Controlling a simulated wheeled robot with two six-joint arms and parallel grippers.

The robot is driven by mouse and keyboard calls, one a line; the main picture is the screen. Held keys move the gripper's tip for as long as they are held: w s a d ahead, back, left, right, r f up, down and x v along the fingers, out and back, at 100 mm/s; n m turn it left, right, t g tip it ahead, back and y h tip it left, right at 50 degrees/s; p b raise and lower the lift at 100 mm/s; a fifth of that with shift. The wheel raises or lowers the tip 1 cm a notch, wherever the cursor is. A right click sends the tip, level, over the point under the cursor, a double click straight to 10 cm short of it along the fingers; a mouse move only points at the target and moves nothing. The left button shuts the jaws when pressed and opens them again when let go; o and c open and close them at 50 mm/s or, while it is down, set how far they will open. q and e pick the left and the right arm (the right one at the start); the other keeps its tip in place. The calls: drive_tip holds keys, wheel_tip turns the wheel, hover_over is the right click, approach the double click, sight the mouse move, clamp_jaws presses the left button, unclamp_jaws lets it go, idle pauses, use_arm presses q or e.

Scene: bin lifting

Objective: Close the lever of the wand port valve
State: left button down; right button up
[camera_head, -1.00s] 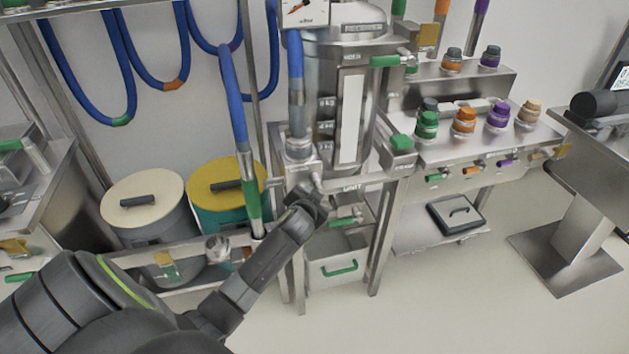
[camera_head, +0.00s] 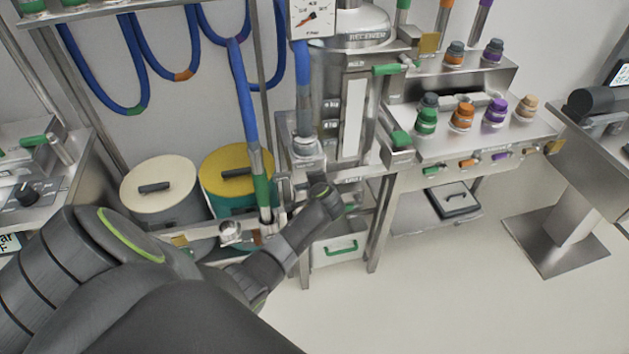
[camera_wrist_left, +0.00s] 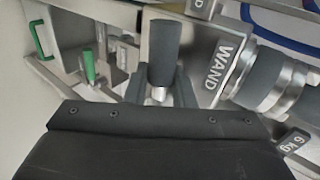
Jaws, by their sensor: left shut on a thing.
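The wand port valve shows in the left wrist view as a metal block labelled WAND (camera_wrist_left: 216,66) with a ribbed dark and silver collar (camera_wrist_left: 272,84) to its right. Its lever (camera_wrist_left: 163,50), a dark cylindrical grip on a short metal stem, stands between my left fingers. My left gripper (camera_wrist_left: 158,88) is shut on this lever. In the head view my left wrist (camera_head: 325,198) reaches to the front of the steel unit, below the port (camera_head: 304,148) where the blue hose enters. There the arm hides the lever and fingertips. My right gripper is not in view.
A green-cuffed wand (camera_head: 262,190) hangs close to the left of my wrist. Cream (camera_head: 158,172) and yellow (camera_head: 226,160) lidded bins stand farther left. A drawer with a green handle (camera_head: 341,248) is below. The floor at front right is clear.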

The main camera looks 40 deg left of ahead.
use_arm(q)
drive_tip(key=shift+r+m, duration=0.1)
drive_tip(key=shift+m, duration=0.2)
idle(0.4)
drive_tip(key=c, duration=1.6)
unclamp_jaws()
drive_tip(key=shift+o, duration=0.2)
drive_tip(key=v, duration=1.7)
drive_tip(key=shift+w+d+b, duration=0.2)
drive_tip(key=shift+d+b, duration=0.2)
drive_tip(key=shift+d, duration=0.05)
drive_tip(key=shift+r, duration=0.1)
